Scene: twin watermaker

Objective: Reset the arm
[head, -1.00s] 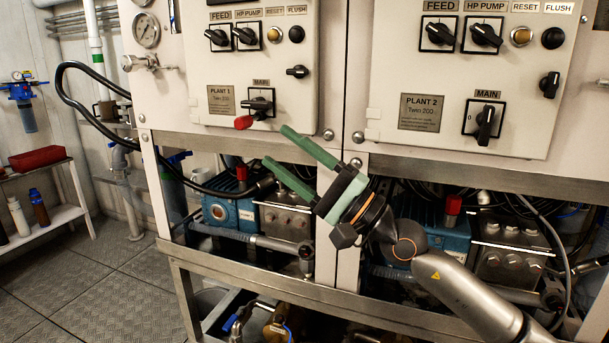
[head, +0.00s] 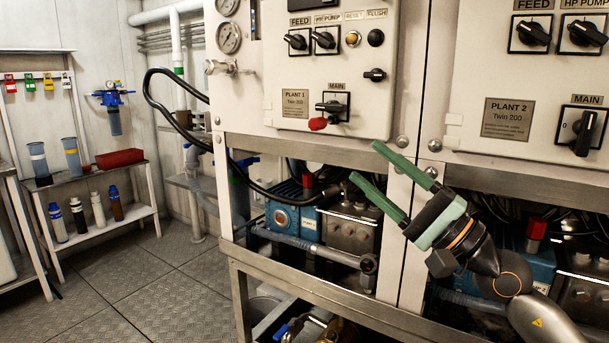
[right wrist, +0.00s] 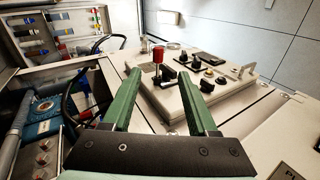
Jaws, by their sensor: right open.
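My right gripper (head: 364,162) is open and empty, with two green fingers pointing up and left. It is in front of the frame, below and right of the Plant 1 panel (head: 376,100). The Plant 1 main switch (head: 333,107) has a red piece (head: 318,124) at its lower left. In the right wrist view the open fingers (right wrist: 160,72) point toward a panel (right wrist: 205,105) with dark knobs and a red piece (right wrist: 159,55). The fingers appear apart from the panel. My left gripper is in neither view.
The Plant 2 panel (head: 519,110) is at the right. Blue pumps (head: 291,216) and hoses sit below the panels, behind a metal rail (head: 300,157). At the left a shelf (head: 142,216) holds bottles and a red box (head: 119,158). The floor (head: 150,275) there is clear.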

